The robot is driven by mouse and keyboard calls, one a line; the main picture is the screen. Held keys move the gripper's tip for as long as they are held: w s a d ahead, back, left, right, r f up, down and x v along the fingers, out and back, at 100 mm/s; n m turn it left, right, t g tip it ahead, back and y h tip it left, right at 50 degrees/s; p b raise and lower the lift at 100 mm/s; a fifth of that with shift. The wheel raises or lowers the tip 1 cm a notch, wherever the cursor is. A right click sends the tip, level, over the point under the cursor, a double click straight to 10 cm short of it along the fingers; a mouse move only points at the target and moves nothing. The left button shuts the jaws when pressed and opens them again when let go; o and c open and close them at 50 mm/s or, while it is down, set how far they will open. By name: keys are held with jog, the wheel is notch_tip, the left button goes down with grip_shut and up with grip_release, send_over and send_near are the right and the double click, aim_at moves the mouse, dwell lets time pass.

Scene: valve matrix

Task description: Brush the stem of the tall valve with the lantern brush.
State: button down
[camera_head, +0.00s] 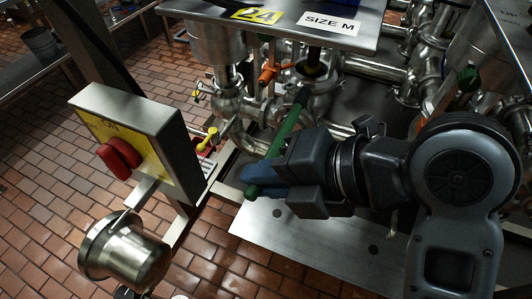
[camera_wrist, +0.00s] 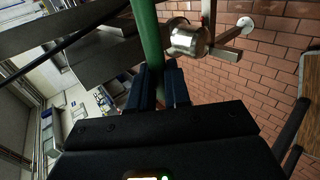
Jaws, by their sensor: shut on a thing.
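The lantern brush shows as a green handle (camera_head: 286,128), tilted up to the right in the head view. Its upper end is dark and lies close in the picture to the steel valve body; I cannot tell whether they touch. My gripper (camera_head: 265,174) is shut around the lower part of the handle. In the wrist view the green handle (camera_wrist: 149,38) rises from between the fingers of my gripper (camera_wrist: 162,88). A valve stem (camera_head: 313,62) with a dark and yellowish part stands under the plate marked SIZE M; I cannot tell for sure whether it is the tall valve.
A switch box (camera_head: 140,140) with a red knob and a steel pot (camera_head: 125,254) stand at left. The plate marked 24 and SIZE M (camera_head: 285,22) overhangs the valves. Steel pipes (camera_head: 380,65) crowd the back right. A flat steel sheet (camera_head: 290,236) lies below my gripper.

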aim_at(302, 104)
jog(key=shift+w+d, duration=0.4)
jog(key=shift+w, duration=0.75)
jog(key=shift+w+d, duration=0.45)
jog(key=shift+w, duration=0.65)
jog(key=shift+w+d, duration=0.4)
jog(key=shift+w, duration=0.75)
jog(key=shift+w+d+f+b, duration=0.1)
jog(key=shift+w+d+b, duration=0.3)
jog(key=shift+w, duration=0.8)
jog(key=shift+w+d+r+b, duration=0.1)
jog(key=shift+w+d+b, duration=0.3)
jog(key=shift+w, duration=0.75)
jog(key=shift+w+d+f+b, duration=0.1)
jog(key=shift+w+d+b, duration=0.3)
jog(key=shift+w, duration=0.8)
jog(key=shift+w+d, duration=0.3)
jog(key=shift+w, duration=0.2)
jog(key=shift+s+a, duration=0.1)
